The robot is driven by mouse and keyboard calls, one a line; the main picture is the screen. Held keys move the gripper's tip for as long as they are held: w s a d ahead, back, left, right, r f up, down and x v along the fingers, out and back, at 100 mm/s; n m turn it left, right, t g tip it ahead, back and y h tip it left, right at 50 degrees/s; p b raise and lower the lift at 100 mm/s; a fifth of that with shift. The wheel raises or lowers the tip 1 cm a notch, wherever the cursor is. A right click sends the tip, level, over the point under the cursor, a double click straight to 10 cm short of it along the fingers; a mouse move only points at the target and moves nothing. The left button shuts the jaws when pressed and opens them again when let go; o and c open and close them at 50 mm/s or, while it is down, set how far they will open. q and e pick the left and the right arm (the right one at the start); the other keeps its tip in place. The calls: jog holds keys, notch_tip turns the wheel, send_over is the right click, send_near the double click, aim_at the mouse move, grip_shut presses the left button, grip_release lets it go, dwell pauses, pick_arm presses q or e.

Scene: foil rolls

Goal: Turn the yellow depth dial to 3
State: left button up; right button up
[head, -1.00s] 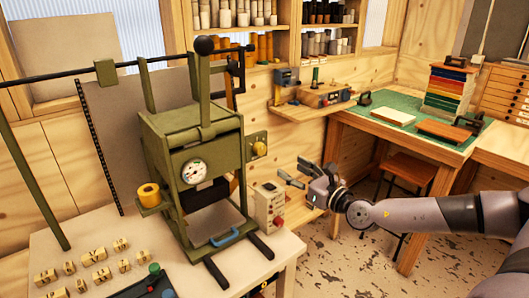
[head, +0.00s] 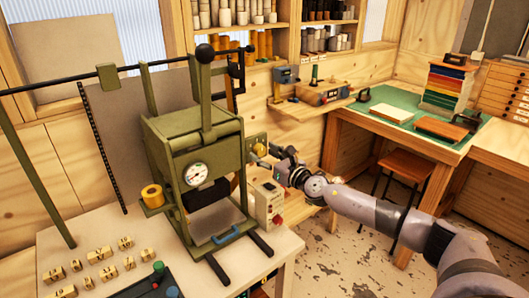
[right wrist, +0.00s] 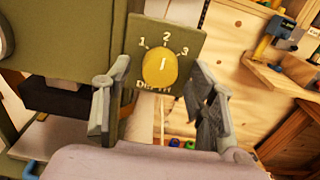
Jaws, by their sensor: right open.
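The yellow depth dial (right wrist: 160,68) sits on a green plate (right wrist: 178,30) marked 1, 2 and 3 with lettering below, partly covered by the dial. The pale line on the dial points up, near the 2. In the head view the dial (head: 260,150) is on the right side of the green press (head: 192,150). My right gripper (right wrist: 158,98) is open, with one finger on each side below the dial, and nothing is between them. I cannot tell whether a finger touches the dial. In the head view the right gripper (head: 275,158) is beside the dial. My left gripper is not in view.
A control box with a red knob (head: 268,203) stands just below my right gripper. A green-topped bench (head: 385,125) and a stool (head: 408,167) are at the right.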

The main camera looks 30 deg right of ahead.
jog(key=shift+w, duration=0.25)
jog(key=shift+c, duration=0.3)
jog(key=c, duration=1.1)
